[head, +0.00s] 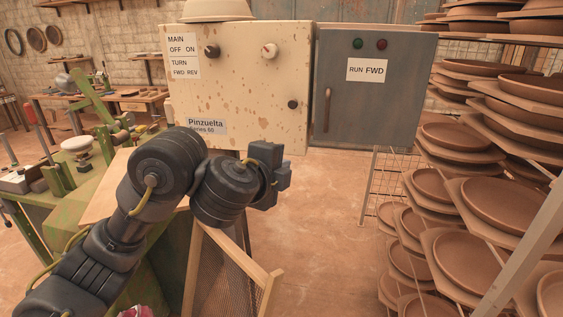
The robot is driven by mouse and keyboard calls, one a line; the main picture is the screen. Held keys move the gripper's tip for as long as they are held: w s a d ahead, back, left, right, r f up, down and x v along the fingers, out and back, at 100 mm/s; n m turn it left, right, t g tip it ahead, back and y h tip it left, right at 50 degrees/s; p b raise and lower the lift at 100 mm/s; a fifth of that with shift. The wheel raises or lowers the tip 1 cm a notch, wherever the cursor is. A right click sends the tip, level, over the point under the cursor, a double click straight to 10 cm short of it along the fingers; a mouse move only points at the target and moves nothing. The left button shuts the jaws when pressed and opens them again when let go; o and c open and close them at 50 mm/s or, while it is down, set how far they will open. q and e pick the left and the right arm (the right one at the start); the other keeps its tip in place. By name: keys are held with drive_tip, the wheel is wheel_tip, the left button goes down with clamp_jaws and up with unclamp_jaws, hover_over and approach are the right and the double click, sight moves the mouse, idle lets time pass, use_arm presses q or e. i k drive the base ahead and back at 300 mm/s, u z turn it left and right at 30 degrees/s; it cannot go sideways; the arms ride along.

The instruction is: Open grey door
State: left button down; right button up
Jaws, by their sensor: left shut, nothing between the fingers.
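The grey door (382,112) is on the right side of the cream control box, at the centre right of the head view. It looks closed. It carries a vertical handle (326,112) near its left edge, a "RUN FWD" label and a green and a red light. My left gripper (284,176) is shut and empty, below the cream box and to the lower left of the handle. It does not touch the door. Its fingers are small in view and partly hidden by the wrist. My right gripper is not in view.
The cream box (240,80) has several knobs and labels. Racks of brown plates (500,200) stand at the right. A green workbench (60,215) with tools is at the left. A wooden mesh frame (225,265) stands below my arm. Open floor lies below the door.

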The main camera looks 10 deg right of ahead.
sight(372, 84)
drive_tip(key=k, duration=1)
